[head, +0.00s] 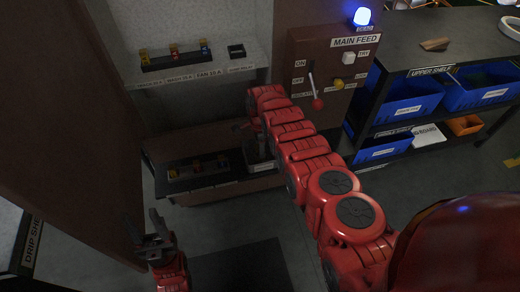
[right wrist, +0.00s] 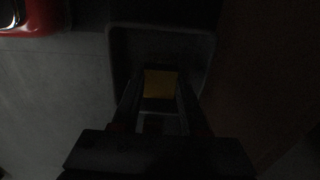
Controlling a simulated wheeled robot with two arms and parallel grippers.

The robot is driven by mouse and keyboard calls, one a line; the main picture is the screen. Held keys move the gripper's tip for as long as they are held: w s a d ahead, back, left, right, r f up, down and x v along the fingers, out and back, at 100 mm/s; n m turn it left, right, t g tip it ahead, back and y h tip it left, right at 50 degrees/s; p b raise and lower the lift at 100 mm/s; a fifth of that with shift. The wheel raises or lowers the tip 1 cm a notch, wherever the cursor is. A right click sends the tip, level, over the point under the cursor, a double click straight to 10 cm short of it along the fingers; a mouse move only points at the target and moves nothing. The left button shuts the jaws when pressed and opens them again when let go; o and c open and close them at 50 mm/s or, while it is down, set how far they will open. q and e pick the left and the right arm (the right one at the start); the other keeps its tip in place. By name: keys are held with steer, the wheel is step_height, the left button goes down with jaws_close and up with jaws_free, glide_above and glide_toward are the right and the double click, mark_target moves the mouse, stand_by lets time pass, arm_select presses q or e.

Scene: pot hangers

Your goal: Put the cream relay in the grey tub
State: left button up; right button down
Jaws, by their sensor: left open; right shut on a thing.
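My right gripper (right wrist: 160,100) is shut on a small block, the cream relay (right wrist: 160,84), which looks yellowish in the dim right wrist view. Below it is the grey tub (right wrist: 117,50), its walls showing around the fingers and block. I cannot tell how far the block is above the tub floor. In the head view the tub (head: 260,166) stands at the right end of the cabinet's lower shelf, partly hidden by my right gripper (head: 251,147) and arm. My left gripper (head: 147,228) is open and empty, low at the left, away from the tub.
A rack with several fuses (head: 176,56) and an empty dark socket (head: 237,51) are on the upper panel. Another rack (head: 197,168) stands left of the tub. The brown door (head: 60,110) is at left, the MAIN FEED box (head: 330,75) at right.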

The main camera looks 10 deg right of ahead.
steer(key=shift+s, duration=0.1)
steer(key=shift+c, duration=2.1)
jaws_free()
steer(key=shift+f, duration=0.15)
step_height(320, 180, up, 4)
steer(key=p, duration=0.3)
steer(key=shift+r+p, duration=0.2)
steer(key=shift+p, duration=0.1)
steer(key=shift+r, duration=0.3)
step_height(320, 180, up, 7)
steer(key=shift+r, duration=0.2)
